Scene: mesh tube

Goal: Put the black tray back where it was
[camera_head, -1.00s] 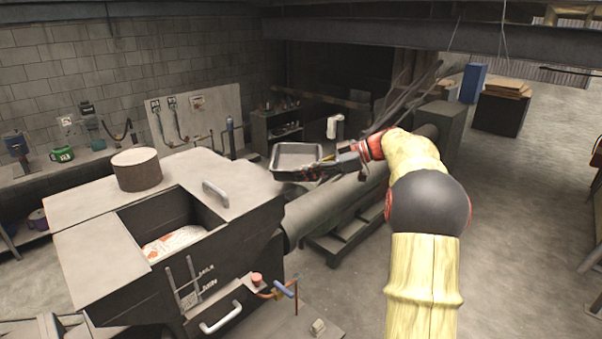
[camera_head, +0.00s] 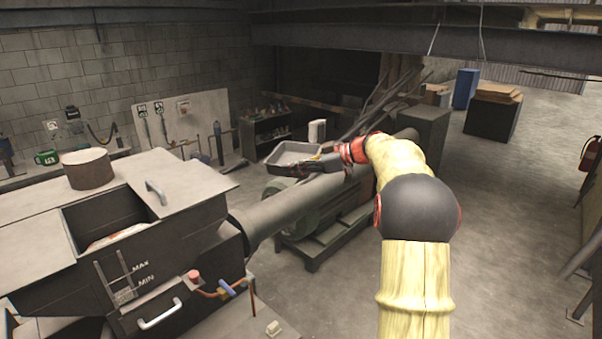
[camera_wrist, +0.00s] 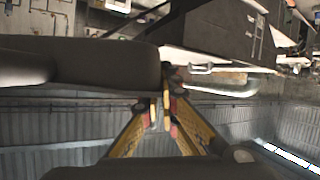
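The black tray (camera_head: 287,153), a shallow rectangular pan with a pale grey inside, is in the air in the head view, roughly level. My gripper (camera_head: 318,166) is shut on its near right edge. In the wrist view my gripper's yellow fingers (camera_wrist: 160,112) come together at the edge of a large dark body, the tray (camera_wrist: 85,62), seen from close by. The exact contact is partly hidden by the fingers and the dim light.
A dark shelf (camera_head: 266,133) with small items and a white canister (camera_head: 316,131) are at the back. Dark cabinets (camera_head: 420,130) stand right of centre. Open floor lies at right.

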